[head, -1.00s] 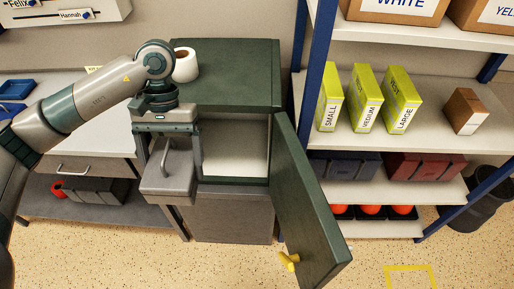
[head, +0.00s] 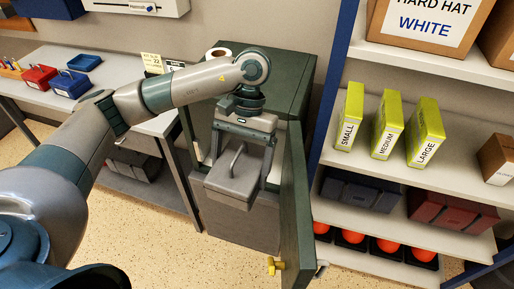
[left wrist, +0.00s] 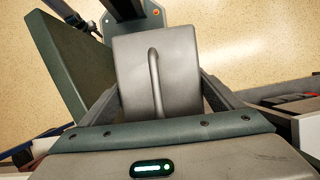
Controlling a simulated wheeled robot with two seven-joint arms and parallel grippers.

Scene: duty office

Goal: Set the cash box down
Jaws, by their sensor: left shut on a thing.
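The cash box (head: 232,186) is a grey box with a bar handle on top. My left gripper (head: 237,172) is shut on it from above, one finger on each side. The box hangs level in front of the opening of a dark green cabinet (head: 283,72), and hides most of its inside. In the left wrist view the box (left wrist: 176,75) sits between the fingers of my left gripper (left wrist: 160,92). I cannot tell whether the box touches the cabinet's floor. My right gripper is not in view.
A shelf unit (head: 453,172) stands right; a workbench (head: 112,75) with bins stands left.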

